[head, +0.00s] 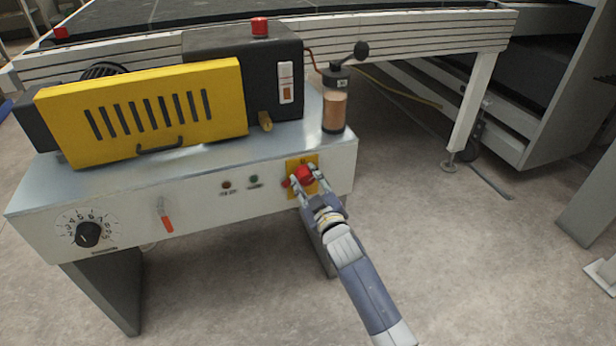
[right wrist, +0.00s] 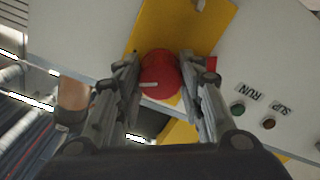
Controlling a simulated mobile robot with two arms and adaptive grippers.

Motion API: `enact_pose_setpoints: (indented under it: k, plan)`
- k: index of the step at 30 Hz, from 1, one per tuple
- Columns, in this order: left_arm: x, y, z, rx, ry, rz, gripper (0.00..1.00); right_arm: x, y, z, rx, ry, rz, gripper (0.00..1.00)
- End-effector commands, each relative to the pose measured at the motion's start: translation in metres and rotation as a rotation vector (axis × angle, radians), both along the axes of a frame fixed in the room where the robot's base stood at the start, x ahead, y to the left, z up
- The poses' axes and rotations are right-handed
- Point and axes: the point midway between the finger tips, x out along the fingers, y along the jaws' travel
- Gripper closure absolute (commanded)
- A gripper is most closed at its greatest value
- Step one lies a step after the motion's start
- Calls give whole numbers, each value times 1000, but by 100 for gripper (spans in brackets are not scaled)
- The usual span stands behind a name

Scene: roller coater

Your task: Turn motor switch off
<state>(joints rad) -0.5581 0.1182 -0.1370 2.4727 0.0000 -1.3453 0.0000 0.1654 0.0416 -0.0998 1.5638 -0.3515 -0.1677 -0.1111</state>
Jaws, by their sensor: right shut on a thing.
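The motor switch is a red rotary knob (head: 304,174) on a yellow plate (head: 292,164) at the right end of the machine's front panel. In the right wrist view the red knob (right wrist: 161,74) sits between my two fingers, with a short pale mark on its face. My right gripper (head: 304,177) is shut on the knob, one finger on each side; its fingers also show in the right wrist view (right wrist: 159,66). A small red piece (right wrist: 211,64) shows beside the yellow plate. My left gripper is not in view.
Two small indicator lamps (head: 254,182) sit left of the yellow plate. A red-handled lever (head: 167,220) and a numbered dial (head: 88,235) are further left. A yellow slotted cover (head: 215,75) and a cylindrical reservoir (head: 335,100) stand on top. The floor (head: 470,270) at right is clear.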

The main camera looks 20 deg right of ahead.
Motion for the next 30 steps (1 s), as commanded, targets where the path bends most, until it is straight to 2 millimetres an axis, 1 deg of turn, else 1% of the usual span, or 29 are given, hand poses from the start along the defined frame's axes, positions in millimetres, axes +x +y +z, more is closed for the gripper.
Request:
enact_pose_setpoints:
  k: [1, 7, 16, 24, 30]
  plan:
    - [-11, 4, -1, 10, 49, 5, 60, 0, 0, 3, -30, -1, 0, 88]
    - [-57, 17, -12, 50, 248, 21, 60, 0, 0, 3, -190, -7, 1, 88]
    - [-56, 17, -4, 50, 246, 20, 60, 0, 1, 2, -475, -18, 1, 88]
    - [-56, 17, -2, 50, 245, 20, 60, 0, 1, 1, -724, -28, 1, 88]
    - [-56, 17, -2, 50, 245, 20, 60, 0, 1, 1, -878, -33, 1, 88]
